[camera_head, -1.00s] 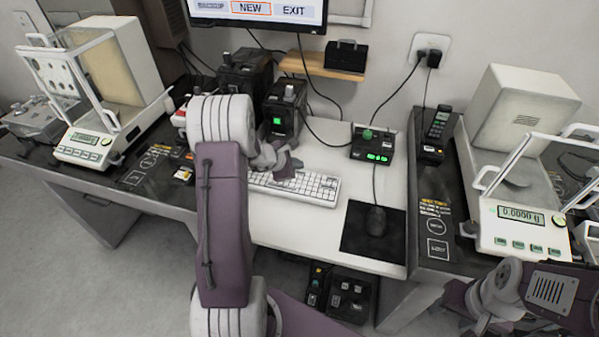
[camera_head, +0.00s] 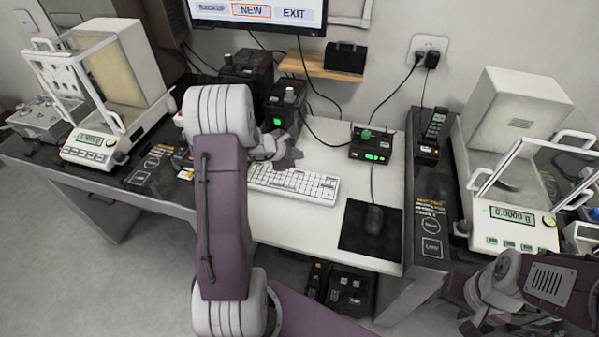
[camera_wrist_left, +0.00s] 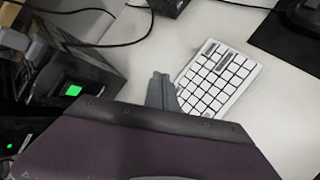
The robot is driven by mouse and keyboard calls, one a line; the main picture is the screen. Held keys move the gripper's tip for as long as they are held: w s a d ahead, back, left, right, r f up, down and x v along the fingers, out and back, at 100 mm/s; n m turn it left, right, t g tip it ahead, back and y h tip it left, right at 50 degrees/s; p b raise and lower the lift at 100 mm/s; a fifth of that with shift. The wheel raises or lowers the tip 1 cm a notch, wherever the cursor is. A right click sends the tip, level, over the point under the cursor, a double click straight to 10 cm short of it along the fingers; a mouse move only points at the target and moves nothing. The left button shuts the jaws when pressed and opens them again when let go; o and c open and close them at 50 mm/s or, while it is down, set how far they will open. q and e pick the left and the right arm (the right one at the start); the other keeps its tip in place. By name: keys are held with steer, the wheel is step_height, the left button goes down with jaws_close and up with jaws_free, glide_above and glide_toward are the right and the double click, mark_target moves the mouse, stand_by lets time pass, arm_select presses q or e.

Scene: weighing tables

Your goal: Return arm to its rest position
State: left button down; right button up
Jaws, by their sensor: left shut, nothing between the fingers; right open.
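My left arm (camera_head: 222,200), with purple and pale grey links, rises in the middle of the head view. Its gripper (camera_head: 288,156) is shut and empty, above the back left part of the white keyboard (camera_head: 305,186). In the left wrist view the closed fingers (camera_wrist_left: 161,90) show beside the keyboard (camera_wrist_left: 217,78). My right arm (camera_head: 548,283) is folded low at the right edge of the head view. Its gripper (camera_head: 476,326) is open and empty in front of the right table, partly cut off by the frame.
A black box with a green light (camera_head: 284,112) stands close behind the left gripper. Balances stand on the left (camera_head: 88,148) and right (camera_head: 515,232) tables. A monitor (camera_head: 258,14) hangs above.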

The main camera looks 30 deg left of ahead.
arm_select(q)
steer(key=s+d+r+m+g+h+p, duration=0.1)
steer(key=d+r+m+p, duration=0.25)
steer(key=d+r, duration=0.4)
steer(key=s+d+r+m+g+h+p, duration=0.15)
steer(key=d+r+m, duration=0.25)
steer(key=d, duration=0.6)
steer(key=s+d+m+g+y+p, duration=0.2)
steer(key=s+d+m+g+p, duration=0.15)
steer(key=s+m, duration=1.1)
steer(key=s+a+f+m+g+y, duration=0.1)
steer(key=s+a+f+m+y, duration=0.1)
steer(key=s+a, duration=0.3)
steer(key=s+f, duration=0.1)
steer(key=s, duration=0.1)
steer(key=shift+s+a+f+m+g+b, duration=0.15)
steer(key=shift+s+f+m+g+b, duration=0.15)
steer(key=shift+g, duration=0.1)
